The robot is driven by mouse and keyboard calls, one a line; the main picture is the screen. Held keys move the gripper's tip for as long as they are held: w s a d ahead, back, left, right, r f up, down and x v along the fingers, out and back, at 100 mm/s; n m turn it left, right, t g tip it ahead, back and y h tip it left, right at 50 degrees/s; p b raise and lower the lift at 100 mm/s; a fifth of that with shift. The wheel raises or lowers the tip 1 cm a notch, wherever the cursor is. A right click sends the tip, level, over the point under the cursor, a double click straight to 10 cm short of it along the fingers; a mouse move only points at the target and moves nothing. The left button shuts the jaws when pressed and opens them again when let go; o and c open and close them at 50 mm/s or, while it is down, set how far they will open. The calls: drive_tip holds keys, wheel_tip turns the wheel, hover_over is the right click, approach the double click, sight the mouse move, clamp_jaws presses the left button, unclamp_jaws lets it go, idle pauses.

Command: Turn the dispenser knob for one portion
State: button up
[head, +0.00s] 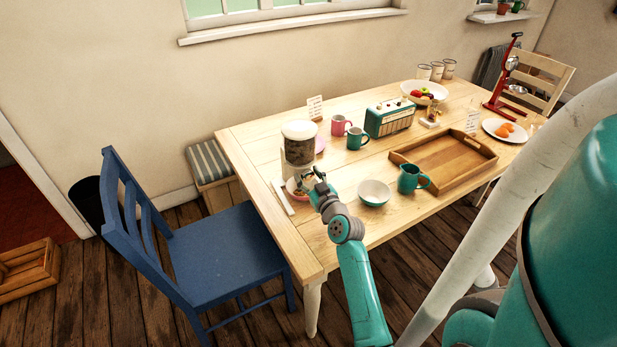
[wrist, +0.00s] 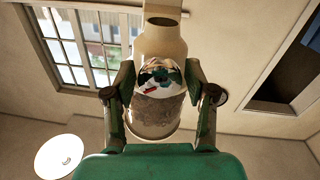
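The dispenser (head: 300,150) stands near the left end of the table, with a pale lid and a clear jar of brownish contents. In the wrist view the dispenser (wrist: 155,118) shows close up from below, between my fingers, with a shiny rounded part (wrist: 158,77) in the middle. I cannot tell whether that part is the knob; no knob is clear in the head view. My gripper (head: 311,181) is low in front of the dispenser. In the wrist view my gripper (wrist: 158,76) has its fingers wide apart. A bowl (head: 292,190) sits below the dispenser, partly hidden by my gripper.
A teal bowl (head: 374,192) and a teal mug (head: 411,179) stand right of my arm. A wooden tray (head: 446,163) lies further right. A blue chair (head: 219,254) stands left.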

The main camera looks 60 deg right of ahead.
drive_tip(key=c, duration=0.7)
drive_tip(key=shift+m, duration=0.8)
drive_tip(key=o, duration=1.2)
drive_tip(key=shift+s+a, duration=0.1)
drive_tip(key=shift+s, duration=0.05)
drive_tip(key=v, duration=1.1)
drive_tip(key=shift+s+a, duration=0.25)
